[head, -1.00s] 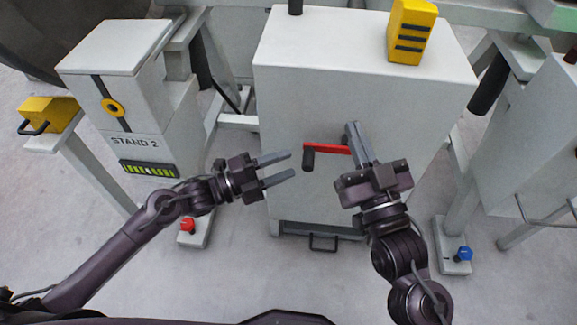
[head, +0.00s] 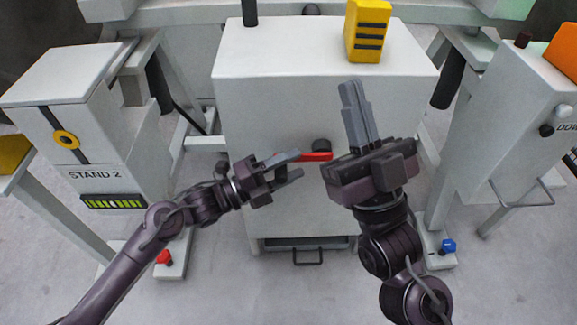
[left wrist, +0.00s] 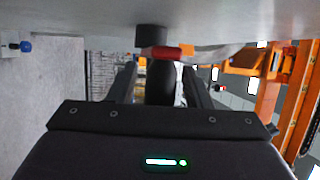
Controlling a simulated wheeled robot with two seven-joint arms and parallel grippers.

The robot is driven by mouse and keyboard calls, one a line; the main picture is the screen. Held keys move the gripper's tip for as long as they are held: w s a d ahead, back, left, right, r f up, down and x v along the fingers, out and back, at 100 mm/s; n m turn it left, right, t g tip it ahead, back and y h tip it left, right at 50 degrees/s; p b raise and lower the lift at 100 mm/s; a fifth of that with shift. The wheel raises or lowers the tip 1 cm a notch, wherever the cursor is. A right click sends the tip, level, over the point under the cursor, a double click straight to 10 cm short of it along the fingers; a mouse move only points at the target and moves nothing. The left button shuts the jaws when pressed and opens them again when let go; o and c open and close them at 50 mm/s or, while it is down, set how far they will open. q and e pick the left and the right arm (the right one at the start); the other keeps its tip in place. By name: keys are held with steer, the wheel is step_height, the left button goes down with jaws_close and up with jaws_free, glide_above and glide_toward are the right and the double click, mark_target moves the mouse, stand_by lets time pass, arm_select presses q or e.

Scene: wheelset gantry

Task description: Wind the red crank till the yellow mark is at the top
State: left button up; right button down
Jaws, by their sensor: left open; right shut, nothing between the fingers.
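The red crank (head: 318,156) is on the front of the white cabinet (head: 285,110), with its arm pointing left from a dark hub (head: 321,145). My left gripper (head: 297,167) is open at the crank's left end and hides the handle in the head view. In the left wrist view, the red arm (left wrist: 168,52) crosses above, and a dark handle (left wrist: 160,82) appears between the open fingers. I cannot tell whether they touch it. My right gripper (head: 350,84) is shut and empty, right of the crank, pointing up. I see no yellow mark on the crank.
A yellow block (head: 368,30) stands on the cabinet top. The Stand 2 box (head: 75,130), left, bears a yellow ring (head: 67,140) and a lit green gauge (head: 113,202). A red knob (head: 163,257) and a blue knob (head: 448,246) sit low on either side.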

arm_select(q)
jaws_close()
stand_by(0.3)
